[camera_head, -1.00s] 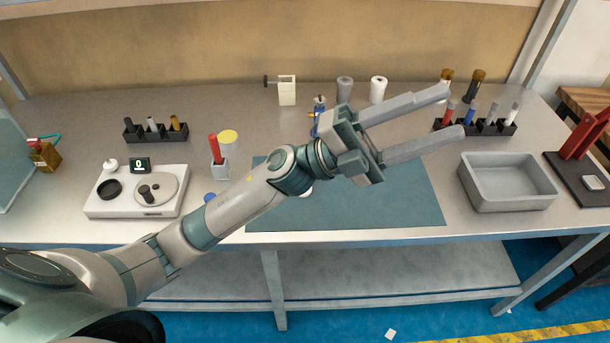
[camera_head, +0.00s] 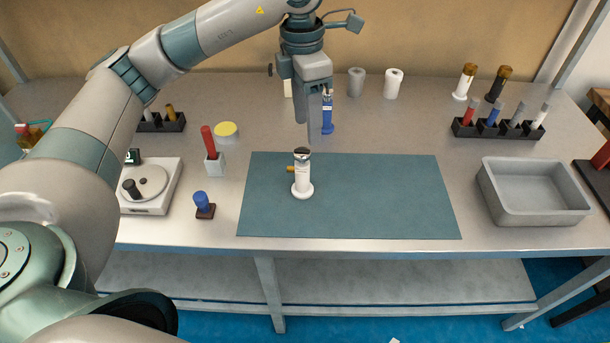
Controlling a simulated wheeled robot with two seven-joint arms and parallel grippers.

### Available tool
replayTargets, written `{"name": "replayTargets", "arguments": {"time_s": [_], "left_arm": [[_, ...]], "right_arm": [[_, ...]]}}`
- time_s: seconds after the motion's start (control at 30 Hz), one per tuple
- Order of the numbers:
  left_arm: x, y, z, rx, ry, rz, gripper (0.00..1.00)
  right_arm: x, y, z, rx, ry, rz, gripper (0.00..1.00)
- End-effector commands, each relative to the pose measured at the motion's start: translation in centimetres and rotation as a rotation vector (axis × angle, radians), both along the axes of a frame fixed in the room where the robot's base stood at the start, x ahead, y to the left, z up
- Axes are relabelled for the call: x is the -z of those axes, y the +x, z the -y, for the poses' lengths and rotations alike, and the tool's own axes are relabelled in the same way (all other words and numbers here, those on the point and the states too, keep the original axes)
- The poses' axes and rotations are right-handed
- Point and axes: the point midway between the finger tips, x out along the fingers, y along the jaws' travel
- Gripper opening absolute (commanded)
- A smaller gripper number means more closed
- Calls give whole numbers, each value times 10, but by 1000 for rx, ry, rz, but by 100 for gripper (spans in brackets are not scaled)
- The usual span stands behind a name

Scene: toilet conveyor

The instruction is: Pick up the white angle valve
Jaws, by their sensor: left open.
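The white angle valve (camera_head: 302,181) stands upright on the teal mat (camera_head: 390,200), with a silver-dark top and a small brass stub on its left side. My left gripper (camera_head: 317,128) hangs above and slightly right of the valve in the picture, pointing down. It is open and empty, seen edge-on so that its fingers overlap. Whether its tips are directly over the valve or behind it is hard to judge. My right gripper is out of view.
A similar blue valve (camera_head: 328,114) stands just behind my gripper. A grey bin (camera_head: 533,212) is on the right, with a rack of tubes (camera_head: 497,128) behind it. A blue-handled stamp (camera_head: 203,204) and a red-handled tool (camera_head: 210,150) stand left of the mat. The mat's right part is clear.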

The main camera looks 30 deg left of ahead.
Motion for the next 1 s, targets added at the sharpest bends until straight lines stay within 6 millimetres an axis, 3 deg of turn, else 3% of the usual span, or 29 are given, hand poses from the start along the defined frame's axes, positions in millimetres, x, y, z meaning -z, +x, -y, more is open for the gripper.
{"name": "replayTargets", "arguments": {"time_s": [0.13, 0.57, 1.0], "left_arm": [[-6, 3, -17, -24, 60, 13, 48], [-4, 3, -18, -25, 62, 11, 48], [39, 2, -17, -24, 62, 7, 48]], "right_arm": [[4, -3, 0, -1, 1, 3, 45], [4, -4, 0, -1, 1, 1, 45], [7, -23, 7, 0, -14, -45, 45]]}}
